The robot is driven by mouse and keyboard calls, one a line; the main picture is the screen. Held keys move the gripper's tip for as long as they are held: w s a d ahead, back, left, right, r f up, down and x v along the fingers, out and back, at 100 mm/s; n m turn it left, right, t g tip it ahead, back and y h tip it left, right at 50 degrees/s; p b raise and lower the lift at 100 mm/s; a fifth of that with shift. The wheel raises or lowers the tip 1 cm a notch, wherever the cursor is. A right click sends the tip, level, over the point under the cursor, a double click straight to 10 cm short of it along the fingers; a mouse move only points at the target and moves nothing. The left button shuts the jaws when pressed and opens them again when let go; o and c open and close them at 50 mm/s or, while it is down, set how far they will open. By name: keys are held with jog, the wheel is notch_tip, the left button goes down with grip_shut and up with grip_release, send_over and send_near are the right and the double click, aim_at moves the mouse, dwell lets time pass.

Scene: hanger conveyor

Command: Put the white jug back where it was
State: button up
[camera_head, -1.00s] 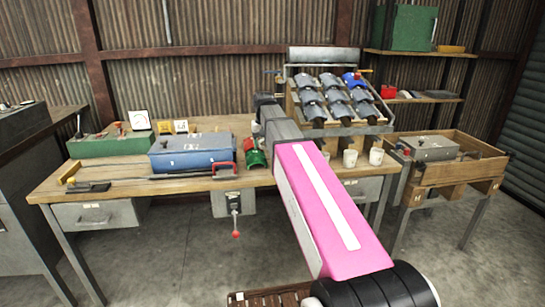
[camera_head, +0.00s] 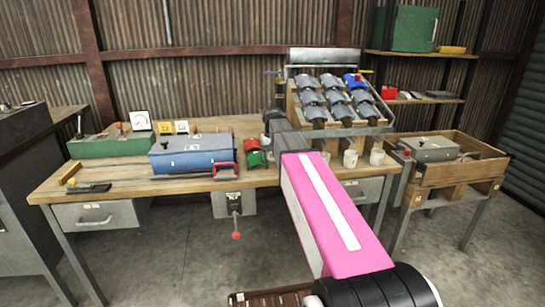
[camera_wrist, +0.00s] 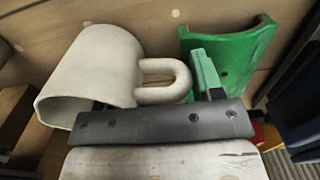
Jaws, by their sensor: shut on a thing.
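The white jug (camera_wrist: 92,75) fills the left of the wrist view, tilted, with its open mouth toward the lower left and its handle (camera_wrist: 168,82) toward the right. My gripper (camera_wrist: 165,95) is shut on the jug near its handle. One finger with a green pad shows right of the handle; the other is hidden. In the head view the jug and fingers are hidden behind my arm, whose end is over the workbench (camera_head: 130,181).
A green curved piece (camera_wrist: 235,52) stands close right of the fingers. White cups (camera_head: 350,159) stand on the bench right of my arm, below a rack (camera_head: 335,131) of grey curved parts. A blue box (camera_head: 192,155) and a green case (camera_head: 110,146) are to the left.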

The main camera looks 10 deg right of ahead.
jog(key=shift+f, duration=0.1)
jog(key=o, duration=1)
notch_tip(320, 180, up, 12)
jog(key=shift+r, duration=0.15)
